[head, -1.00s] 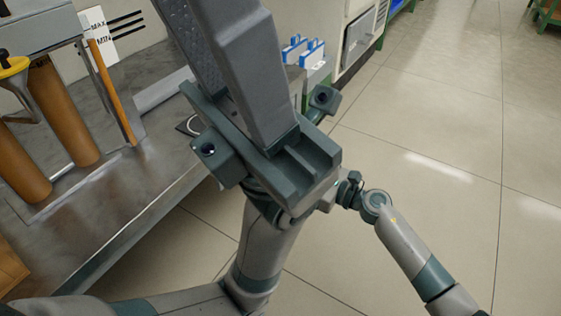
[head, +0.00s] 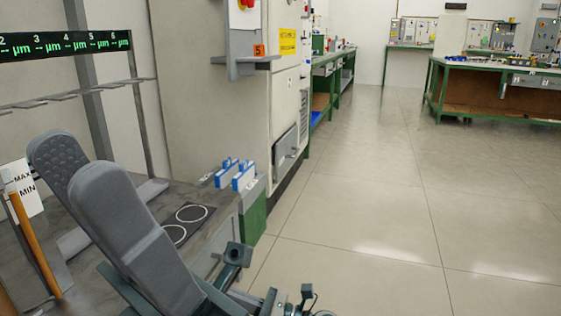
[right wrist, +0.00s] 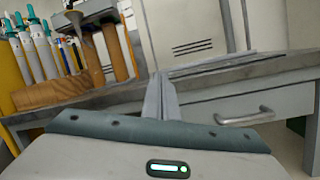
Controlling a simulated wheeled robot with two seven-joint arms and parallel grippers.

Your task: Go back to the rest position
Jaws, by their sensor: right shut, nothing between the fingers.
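My left gripper (head: 78,162) is in the lower left of the head view, with its two long grey fingers pointing up. The fingers are apart, the ridged pad of the far one shows, and I see nothing between them. It is in front of the grey bench (head: 205,228) and hides part of it. In the right wrist view my right gripper (right wrist: 160,95) has its fingers together and empty. It is in front of a bench edge with a drawer (right wrist: 225,108). Its height and distance from the bench are hard to tell.
Blue-and-white items (head: 243,176) stand at the bench end. A rack with a green readout (head: 65,45) is behind. The tiled floor (head: 390,200) is clear.

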